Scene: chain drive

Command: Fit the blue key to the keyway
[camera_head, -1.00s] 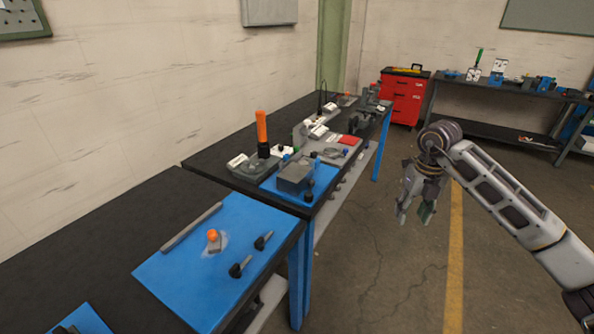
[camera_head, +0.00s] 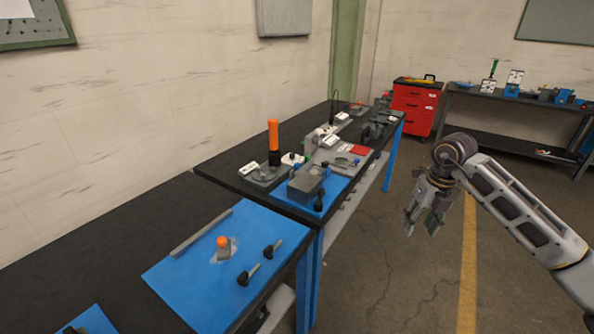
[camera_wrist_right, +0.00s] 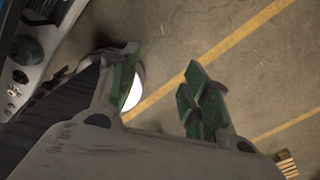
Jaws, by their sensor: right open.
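My right gripper (camera_head: 424,222) hangs open and empty over the floor, to the right of the benches in the head view. In the right wrist view its two green-padded fingers (camera_wrist_right: 158,95) stand apart with bare floor beyond. My left gripper is not in view. I cannot make out the blue key or the keyway for certain; the parts on the far bench (camera_head: 235,165) are too small to tell. Among them are a grey block (camera_head: 306,183) on a blue mat, an upright orange-handled tool (camera_head: 273,140) and a small blue part (camera_head: 355,162).
The near bench has a blue mat (camera_head: 185,270) with an orange-topped part (camera_head: 223,243), two black-headed pieces (camera_head: 272,249) and a grey bar (camera_head: 200,232). A red tool cabinet (camera_head: 414,105) and another bench (camera_head: 510,101) stand at the back. The floor around my right gripper is clear.

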